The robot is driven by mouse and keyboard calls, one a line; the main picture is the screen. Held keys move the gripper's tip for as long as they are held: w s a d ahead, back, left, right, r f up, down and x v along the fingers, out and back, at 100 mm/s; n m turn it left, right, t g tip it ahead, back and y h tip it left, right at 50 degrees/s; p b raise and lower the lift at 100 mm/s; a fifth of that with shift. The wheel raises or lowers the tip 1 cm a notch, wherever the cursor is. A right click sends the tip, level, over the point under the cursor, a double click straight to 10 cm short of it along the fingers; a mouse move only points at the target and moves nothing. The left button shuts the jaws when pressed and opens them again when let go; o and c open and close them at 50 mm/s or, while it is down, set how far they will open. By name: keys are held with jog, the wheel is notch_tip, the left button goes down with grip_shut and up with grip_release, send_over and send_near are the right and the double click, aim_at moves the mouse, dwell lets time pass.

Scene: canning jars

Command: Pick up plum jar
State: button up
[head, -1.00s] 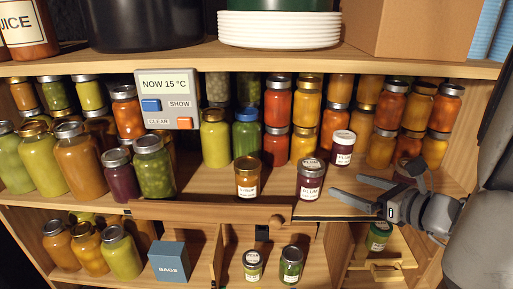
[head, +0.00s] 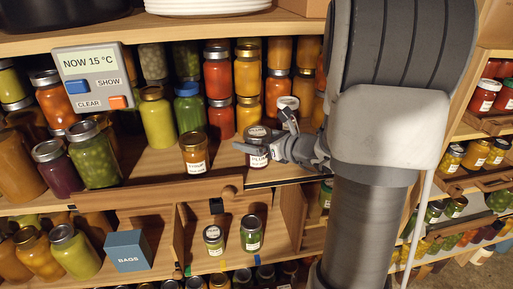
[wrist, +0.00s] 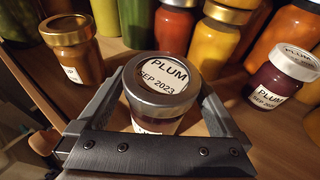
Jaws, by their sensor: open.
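A dark plum jar with a silver lid and a white label (head: 257,161) stands upright on the shelf near its front edge. In the wrist view its lid (wrist: 163,80) reads PLUM, SEP 2023. My gripper (head: 263,130) is open around this jar, one finger on each side, also in the wrist view (wrist: 166,82). I cannot tell if either finger touches it. The gripper's palm bar hides the jar's lower part in the wrist view. A second plum jar (wrist: 280,78) stands to the right; its lid (head: 288,103) shows behind my gripper.
An amber jar (head: 194,157) stands just left of the plum jar. Stacked orange and yellow jars (head: 218,75) stand behind. A display box reading NOW 15 °C (head: 92,77) is at upper left. The shelf's wooden front edge (head: 150,192) runs below.

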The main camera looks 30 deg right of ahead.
jog(key=shift+x, duration=1)
jog(key=shift+c, duration=0.2)
jog(key=c, duration=1.4)
jog(key=shift+r, duration=0.1)
grip_shut()
jog(key=shift+r, duration=0.1)
